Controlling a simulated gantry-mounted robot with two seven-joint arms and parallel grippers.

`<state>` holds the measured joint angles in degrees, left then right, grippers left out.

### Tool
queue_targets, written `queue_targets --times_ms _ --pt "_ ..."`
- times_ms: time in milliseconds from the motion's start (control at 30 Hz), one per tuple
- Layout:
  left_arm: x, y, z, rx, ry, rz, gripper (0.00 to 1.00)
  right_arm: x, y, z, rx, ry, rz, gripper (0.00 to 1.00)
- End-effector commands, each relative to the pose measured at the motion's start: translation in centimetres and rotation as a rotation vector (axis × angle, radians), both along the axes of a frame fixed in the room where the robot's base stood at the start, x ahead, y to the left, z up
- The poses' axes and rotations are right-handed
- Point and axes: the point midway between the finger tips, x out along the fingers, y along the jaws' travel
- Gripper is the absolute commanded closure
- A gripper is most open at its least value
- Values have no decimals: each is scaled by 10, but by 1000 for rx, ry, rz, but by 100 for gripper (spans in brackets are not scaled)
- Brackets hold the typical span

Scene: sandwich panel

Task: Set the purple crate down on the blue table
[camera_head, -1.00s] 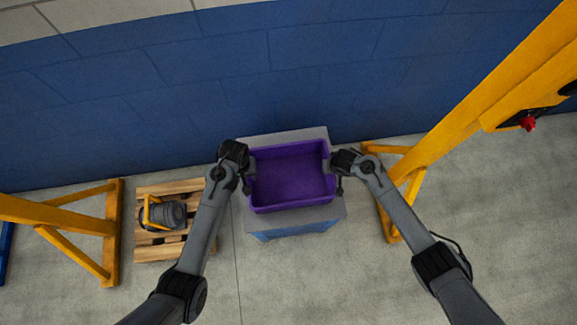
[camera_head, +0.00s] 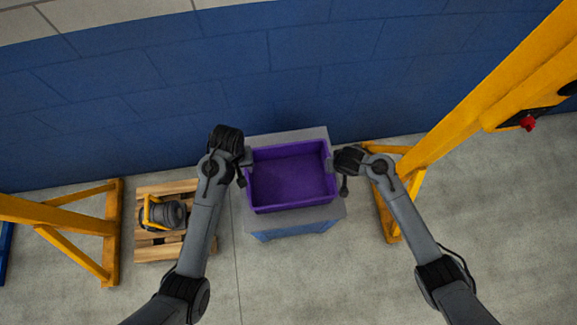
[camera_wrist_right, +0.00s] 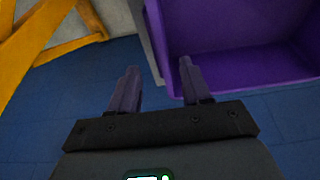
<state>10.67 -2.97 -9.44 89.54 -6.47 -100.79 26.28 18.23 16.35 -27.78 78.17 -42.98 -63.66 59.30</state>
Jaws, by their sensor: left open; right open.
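The purple crate (camera_head: 290,177) is empty and sits upright on the blue table (camera_head: 297,231), whose grey top shows around it in the head view. My left gripper (camera_head: 247,158) is open at the crate's left wall, with a small part of it close to the rim. My right gripper (camera_head: 331,165) is open beside the crate's right wall. Whether either gripper still touches the crate is hard to tell.
A wooden pallet (camera_head: 152,247) with a dark machine part (camera_head: 166,214) lies left of the table. Yellow frames (camera_head: 108,230) stand at left and right (camera_head: 440,140). A blue wall (camera_head: 200,80) rises behind the table. The grey floor in front is clear.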

Motion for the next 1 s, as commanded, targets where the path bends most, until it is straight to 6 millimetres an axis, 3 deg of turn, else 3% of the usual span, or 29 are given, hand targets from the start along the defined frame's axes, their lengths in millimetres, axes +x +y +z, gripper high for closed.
queue_targets --times_ms 200,400,1000 --pt "0 0 0 0 0 0 52 -11 0 37 4 -1 -2 52" --pt "0 0 0 0 0 0 52 -17 -1 54 4 1 0 52" --pt "0 0 -1 0 1 0 52 -19 -3 60 0 0 0 52"
